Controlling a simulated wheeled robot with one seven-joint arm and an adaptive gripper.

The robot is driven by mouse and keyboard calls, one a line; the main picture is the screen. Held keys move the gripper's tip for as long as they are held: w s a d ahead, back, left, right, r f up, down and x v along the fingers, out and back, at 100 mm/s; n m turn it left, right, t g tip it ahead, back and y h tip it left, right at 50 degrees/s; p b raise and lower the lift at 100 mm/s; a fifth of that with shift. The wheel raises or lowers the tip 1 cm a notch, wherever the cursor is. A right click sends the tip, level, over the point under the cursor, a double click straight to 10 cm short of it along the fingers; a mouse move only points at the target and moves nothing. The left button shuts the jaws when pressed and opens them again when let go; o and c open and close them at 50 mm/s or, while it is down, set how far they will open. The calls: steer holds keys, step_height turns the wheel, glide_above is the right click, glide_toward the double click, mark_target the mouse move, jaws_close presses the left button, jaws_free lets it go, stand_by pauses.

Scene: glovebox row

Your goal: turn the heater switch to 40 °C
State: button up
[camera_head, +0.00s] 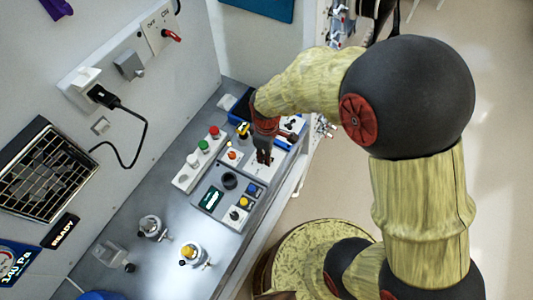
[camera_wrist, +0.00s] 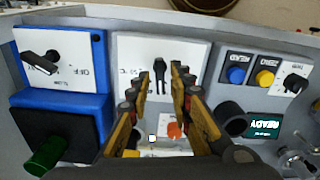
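The heater switch is a black knob (camera_wrist: 162,80) on a white panel (camera_wrist: 130,50) in the middle of the wrist view. Its printed labels look upside down, and a finger covers part of them, so I cannot read the setting. My gripper (camera_wrist: 162,70) is open, with one finger on each side of the knob; I cannot tell whether they touch it. In the head view my gripper (camera_head: 264,157) points down at the panel and hides the knob.
A blue unit (camera_wrist: 60,95) with an OFF-marked knob stands left of the panel. A grey box (camera_wrist: 238,98) with blue and yellow buttons stands right.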

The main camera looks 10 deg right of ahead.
jaws_close()
stand_by(0.5)
steer(key=shift+w+d+m+p, duration=0.1)
steer(key=shift+m+p, duration=0.6)
steer(key=shift+m, duration=2.5)
steer(key=shift+o, duration=1.2)
jaws_free()
